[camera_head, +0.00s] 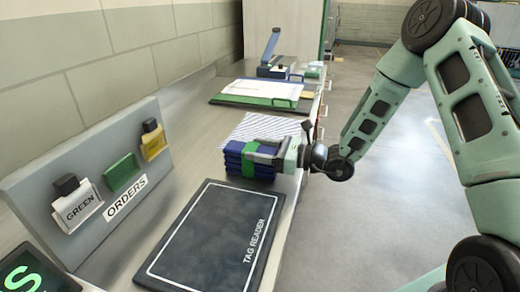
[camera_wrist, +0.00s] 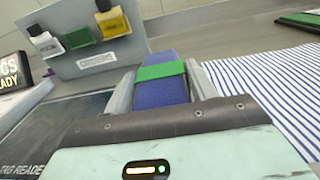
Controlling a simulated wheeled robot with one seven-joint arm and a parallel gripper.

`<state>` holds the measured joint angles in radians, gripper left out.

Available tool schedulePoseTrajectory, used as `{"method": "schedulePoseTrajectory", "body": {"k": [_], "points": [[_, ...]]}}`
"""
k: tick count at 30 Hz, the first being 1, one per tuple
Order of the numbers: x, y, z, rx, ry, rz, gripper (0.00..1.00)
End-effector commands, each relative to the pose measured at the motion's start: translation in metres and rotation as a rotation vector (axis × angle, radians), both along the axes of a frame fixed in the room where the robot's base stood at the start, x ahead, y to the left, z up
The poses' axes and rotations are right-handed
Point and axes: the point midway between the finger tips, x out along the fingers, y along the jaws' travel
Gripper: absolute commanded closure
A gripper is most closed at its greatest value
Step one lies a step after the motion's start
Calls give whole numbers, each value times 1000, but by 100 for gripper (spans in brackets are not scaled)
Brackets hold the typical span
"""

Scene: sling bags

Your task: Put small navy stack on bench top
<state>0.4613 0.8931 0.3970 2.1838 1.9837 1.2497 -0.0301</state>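The small navy stack (camera_head: 236,150) is a pile of folded blue pieces with a green band around it. It is at the bench's front side, just beyond the tag reader pad. My gripper (camera_head: 262,153) reaches it from the right, with a finger along each side. In the wrist view the stack (camera_wrist: 160,92) fills the space between the fingers, which look closed against it. Whether its underside touches the bench top (camera_head: 165,185) is hard to tell.
The dark tag reader pad (camera_head: 215,240) lies in front. A striped sheet (camera_head: 268,127) lies behind the stack. The grey orders board (camera_head: 85,185) with green, yellow and pale holders stands at left. Farther back are a green-and-white pile (camera_head: 262,92) and a blue-handled device (camera_head: 270,55).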

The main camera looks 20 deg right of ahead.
Motion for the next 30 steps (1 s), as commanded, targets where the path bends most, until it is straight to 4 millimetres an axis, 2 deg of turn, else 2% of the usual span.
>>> {"method": "schedulePoseTrajectory", "body": {"k": [1,2,3,13,17,30], "points": [[0,0,0,0,0,0,33],[0,0,0,0,0,0,24],[0,0,0,0,0,0,22],[0,0,5,0,0,0,22],[-9,-15,1,-1,1,-5,22],[-60,-84,2,0,0,-4,22]]}}
